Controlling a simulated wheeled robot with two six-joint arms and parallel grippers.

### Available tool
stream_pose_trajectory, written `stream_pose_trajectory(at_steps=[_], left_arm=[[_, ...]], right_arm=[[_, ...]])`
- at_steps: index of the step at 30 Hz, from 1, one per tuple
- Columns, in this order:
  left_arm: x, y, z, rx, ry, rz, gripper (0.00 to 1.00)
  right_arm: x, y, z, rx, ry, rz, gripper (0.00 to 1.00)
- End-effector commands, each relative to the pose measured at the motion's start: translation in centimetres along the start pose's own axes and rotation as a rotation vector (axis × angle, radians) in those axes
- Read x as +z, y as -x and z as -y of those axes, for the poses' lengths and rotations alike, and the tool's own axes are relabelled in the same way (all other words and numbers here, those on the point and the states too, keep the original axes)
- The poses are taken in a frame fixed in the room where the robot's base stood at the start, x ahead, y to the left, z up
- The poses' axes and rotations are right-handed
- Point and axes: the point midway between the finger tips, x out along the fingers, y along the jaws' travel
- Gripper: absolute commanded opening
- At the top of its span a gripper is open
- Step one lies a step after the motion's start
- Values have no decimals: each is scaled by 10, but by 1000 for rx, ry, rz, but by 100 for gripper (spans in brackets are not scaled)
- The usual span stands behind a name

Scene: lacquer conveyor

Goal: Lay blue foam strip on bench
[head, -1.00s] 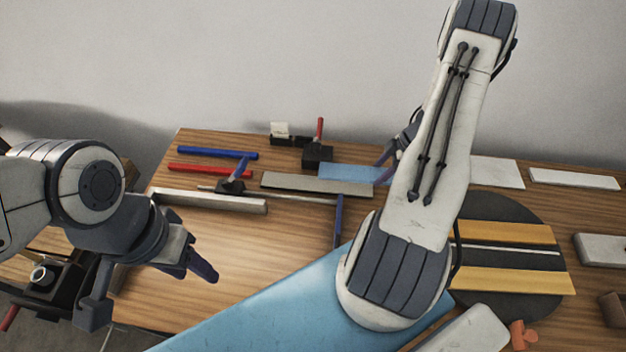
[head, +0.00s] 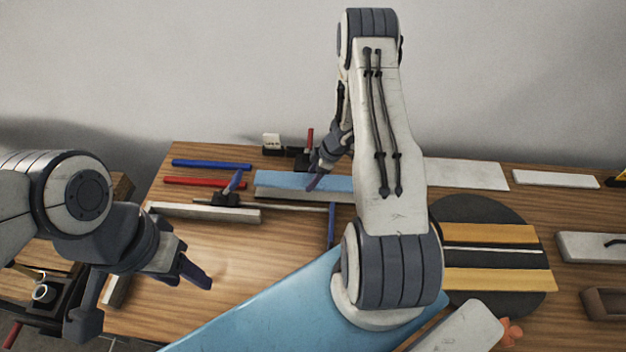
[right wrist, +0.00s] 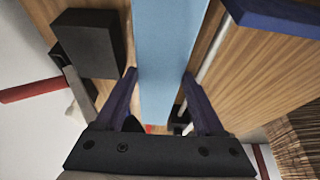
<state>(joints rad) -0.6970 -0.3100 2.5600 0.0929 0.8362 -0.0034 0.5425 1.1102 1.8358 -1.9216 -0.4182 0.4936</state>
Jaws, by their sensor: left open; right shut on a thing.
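The blue foam strip (head: 285,180) is near the back of the wooden bench (head: 230,235), just behind or over a grey bar, part of which it hides. I cannot tell if it touches the bench. My right gripper (head: 314,182) is shut on the strip; my arm hides part of this area. In the right wrist view the strip (right wrist: 167,45) runs between the two fingers (right wrist: 160,80). My left gripper (head: 192,272) is open and empty above the bench's left front.
A larger light-blue sheet (head: 265,305) lies at the front. A red bar (head: 205,182), a blue bar (head: 212,164) and a grey beam (head: 205,212) lie at the left. A dark disc (head: 480,220) with yellow bands lies at the right. The left-middle wood is mostly clear.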

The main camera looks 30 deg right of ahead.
Motion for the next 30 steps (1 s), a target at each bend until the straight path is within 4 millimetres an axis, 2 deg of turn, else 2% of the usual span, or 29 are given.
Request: stream_pose_trajectory(at_steps=[6,29,30], left_arm=[[0,7,0,0,-1,0,50],[0,1,0,0,0,0,50],[0,1,0,0,0,0,50]], right_arm=[[10,-22,1,-2,-1,1,11],[16,-34,0,0,1,1,11],[16,-34,0,0,1,1,82]])
